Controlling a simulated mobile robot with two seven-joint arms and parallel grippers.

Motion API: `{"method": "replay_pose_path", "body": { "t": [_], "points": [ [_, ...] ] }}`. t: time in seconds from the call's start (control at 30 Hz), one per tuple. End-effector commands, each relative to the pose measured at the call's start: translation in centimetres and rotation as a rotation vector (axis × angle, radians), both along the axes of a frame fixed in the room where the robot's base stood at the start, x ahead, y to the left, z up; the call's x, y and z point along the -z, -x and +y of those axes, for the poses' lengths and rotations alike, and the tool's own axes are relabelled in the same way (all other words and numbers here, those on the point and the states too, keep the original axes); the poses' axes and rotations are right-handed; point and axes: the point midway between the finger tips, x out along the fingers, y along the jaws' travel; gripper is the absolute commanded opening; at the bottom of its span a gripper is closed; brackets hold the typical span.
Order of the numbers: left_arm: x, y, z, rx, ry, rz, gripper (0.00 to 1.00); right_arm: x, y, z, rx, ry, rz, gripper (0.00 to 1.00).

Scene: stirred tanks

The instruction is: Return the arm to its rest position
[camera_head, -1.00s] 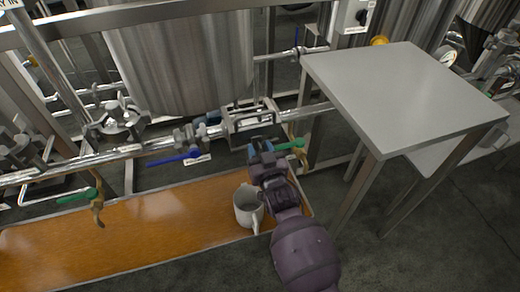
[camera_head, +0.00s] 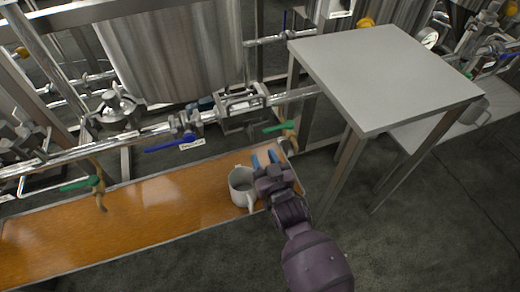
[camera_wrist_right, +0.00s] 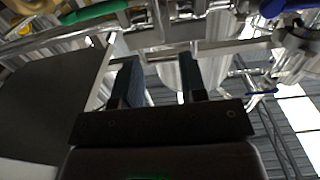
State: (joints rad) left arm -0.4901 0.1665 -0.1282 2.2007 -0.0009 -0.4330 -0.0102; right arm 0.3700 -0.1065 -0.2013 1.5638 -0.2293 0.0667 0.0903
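My right gripper (camera_head: 264,160) is over the right end of the orange-brown tray, just right of a white mug (camera_head: 241,188). Its two blue fingers stand apart in the right wrist view (camera_wrist_right: 160,72), with nothing between them. The mug stands upright on the tray (camera_head: 150,225); whether my gripper touches it I cannot tell. A green valve handle (camera_head: 281,127) with a brass spout is just beyond the fingertips, clear of them. My left gripper is not in view.
Steel pipes (camera_head: 140,137), a blue handle (camera_head: 174,145), another green handle (camera_head: 80,184) and a tank (camera_head: 170,50) lie beyond the tray. Floor at lower right is clear.

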Motion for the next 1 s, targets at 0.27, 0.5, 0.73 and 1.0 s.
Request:
{"method": "replay_pose_path", "body": {
  "t": [0.27,0.5,0.73,1.0],
  "points": [
    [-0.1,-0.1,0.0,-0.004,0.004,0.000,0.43,0.0,0.8,-0.2,-0.001,0.000,0.001,0.39],
    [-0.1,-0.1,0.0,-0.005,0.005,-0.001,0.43,0.1,0.8,-0.2,0.000,0.000,0.001,0.39],
    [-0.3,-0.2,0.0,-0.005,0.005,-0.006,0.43,0.0,0.8,-0.4,0.001,0.001,0.003,0.39],
    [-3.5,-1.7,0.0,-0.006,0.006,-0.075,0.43,-0.8,4.7,-5.8,0.068,0.043,0.078,0.39]
  ]
}}
